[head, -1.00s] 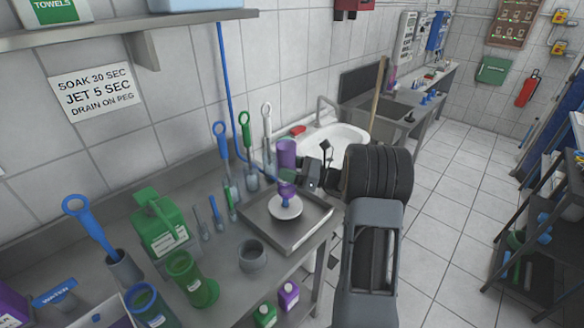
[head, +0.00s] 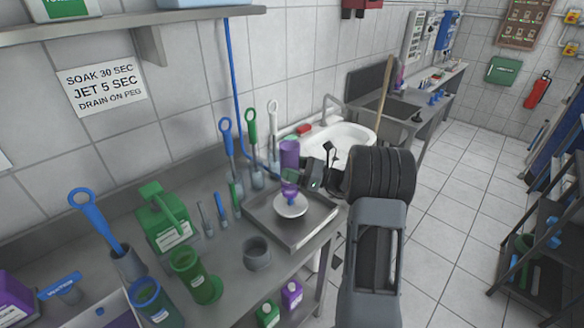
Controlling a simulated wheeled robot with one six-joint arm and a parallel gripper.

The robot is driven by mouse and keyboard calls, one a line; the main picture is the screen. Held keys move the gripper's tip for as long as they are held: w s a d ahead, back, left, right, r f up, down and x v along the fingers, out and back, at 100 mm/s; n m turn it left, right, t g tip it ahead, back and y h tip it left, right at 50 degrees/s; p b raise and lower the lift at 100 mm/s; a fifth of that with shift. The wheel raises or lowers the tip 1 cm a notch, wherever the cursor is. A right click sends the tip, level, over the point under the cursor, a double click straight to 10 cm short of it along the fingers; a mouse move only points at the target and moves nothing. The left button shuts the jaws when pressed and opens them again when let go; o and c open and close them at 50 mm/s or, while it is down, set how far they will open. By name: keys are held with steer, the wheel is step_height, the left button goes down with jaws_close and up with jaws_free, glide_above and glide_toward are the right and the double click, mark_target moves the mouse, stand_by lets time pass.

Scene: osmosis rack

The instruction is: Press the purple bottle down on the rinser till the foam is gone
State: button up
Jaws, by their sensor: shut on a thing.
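The purple bottle (head: 289,153) stands upright in line above the rinser, its wide body on top and a narrower purple part (head: 290,190) below. My gripper (head: 291,176) is shut on the bottle around its middle, reaching in from the right and hiding part of it. The rinser is a white round dish (head: 291,207) in a square grey metal tray (head: 318,228) on the bench. The bottle's lower end meets or nearly meets the dish; I cannot tell if it is pressed down. Foam cannot be made out at this size.
Blue, green and white-handled brushes (head: 251,125) stand behind the tray. A blue hose (head: 232,90) hangs there. A grey cup (head: 256,252), green cylinder (head: 196,277) and green jug (head: 162,218) stand left on the bench. A white basin (head: 345,137) lies behind my arm.

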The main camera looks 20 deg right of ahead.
steer(key=shift+f, duration=0.6)
stand_by(0.6)
steer(key=shift+f+b, duration=0.65)
steer(key=shift+f, duration=0.05)
steer(key=shift+f, duration=0.15)
steer(key=shift+f+b, duration=0.35)
steer(key=shift+f, duration=0.1)
steer(key=shift+f, duration=0.65)
stand_by(4.8)
